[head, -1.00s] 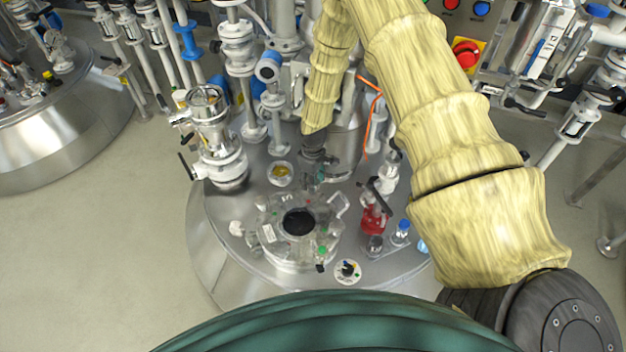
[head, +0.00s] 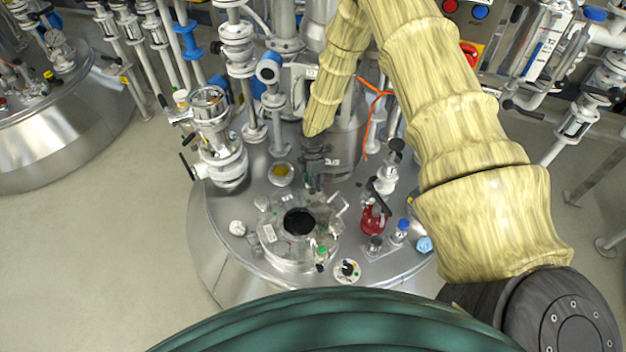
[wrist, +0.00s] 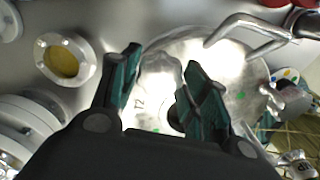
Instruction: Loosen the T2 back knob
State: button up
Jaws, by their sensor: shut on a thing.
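The T2 back knob (wrist: 160,72) is a pale, silvery lobed knob at the edge of the round manway cover (wrist: 222,62) in the wrist view. A "T2" mark shows beside it. My gripper (wrist: 162,60) has its teal fingers on either side of the knob and is shut on it. In the head view my gripper (head: 314,182) points down at the back edge of the manway (head: 270,238). The knob is too small and too covered to make out there. The manway has a dark round opening in its middle.
A sight glass with a yellow centre (head: 281,173) lies behind left of the manway. A red valve (head: 374,219) and a blue-capped bottle (head: 402,230) stand to the right. Tall pipes crowd the back. A loose white knob (head: 237,228) lies at left.

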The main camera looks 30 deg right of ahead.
jog(key=shift+s+f+n, duration=0.1)
jog(key=shift+n, duration=1)
jog(key=o, duration=1)
jog(key=shift+f, duration=0.1)
jog(key=shift+r, duration=3.85)
